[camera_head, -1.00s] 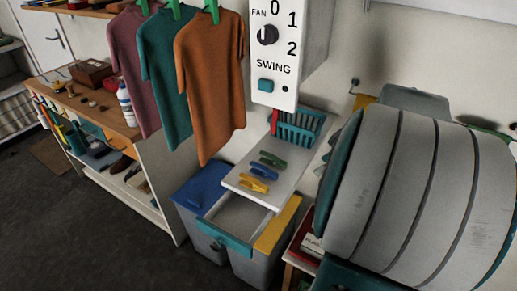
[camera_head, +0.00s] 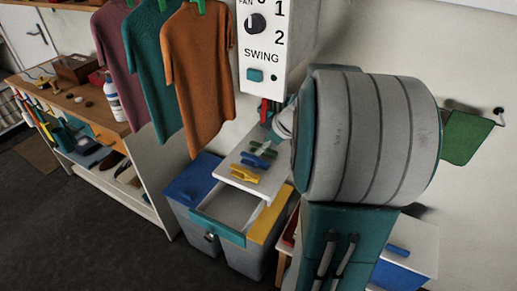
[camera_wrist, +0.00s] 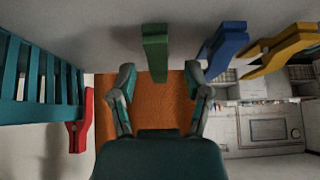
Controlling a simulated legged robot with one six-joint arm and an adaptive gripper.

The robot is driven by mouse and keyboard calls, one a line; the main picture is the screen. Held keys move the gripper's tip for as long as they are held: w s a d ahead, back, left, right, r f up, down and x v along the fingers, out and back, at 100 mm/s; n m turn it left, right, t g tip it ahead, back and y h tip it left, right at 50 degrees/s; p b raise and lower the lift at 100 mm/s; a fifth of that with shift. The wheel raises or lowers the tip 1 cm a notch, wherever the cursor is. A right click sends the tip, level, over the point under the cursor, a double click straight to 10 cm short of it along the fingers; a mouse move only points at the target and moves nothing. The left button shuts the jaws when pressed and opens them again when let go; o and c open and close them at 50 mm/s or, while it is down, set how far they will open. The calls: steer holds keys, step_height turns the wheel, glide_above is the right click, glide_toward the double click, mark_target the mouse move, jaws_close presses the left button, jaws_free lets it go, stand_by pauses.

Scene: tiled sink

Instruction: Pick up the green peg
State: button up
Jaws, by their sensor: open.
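The green peg (camera_wrist: 155,50) shows in the wrist view, just beyond my gripper (camera_wrist: 160,80) and roughly centred between its two fingers. My gripper is open, with a clear gap between the fingertips. It does not appear to hold anything.
A teal basket (camera_wrist: 38,85) with a red peg (camera_wrist: 80,120) on its edge is left in the wrist view. A grey bin (camera_head: 240,262) and a blue-lidded bin (camera_head: 195,181) stand below the shelf. Shirts (camera_head: 198,75) hang left; a control box (camera_head: 262,55) hangs above.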

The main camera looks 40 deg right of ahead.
steer(key=shift+w+f, duration=0.3)
steer(key=shift+f, duration=0.25)
jaws_close()
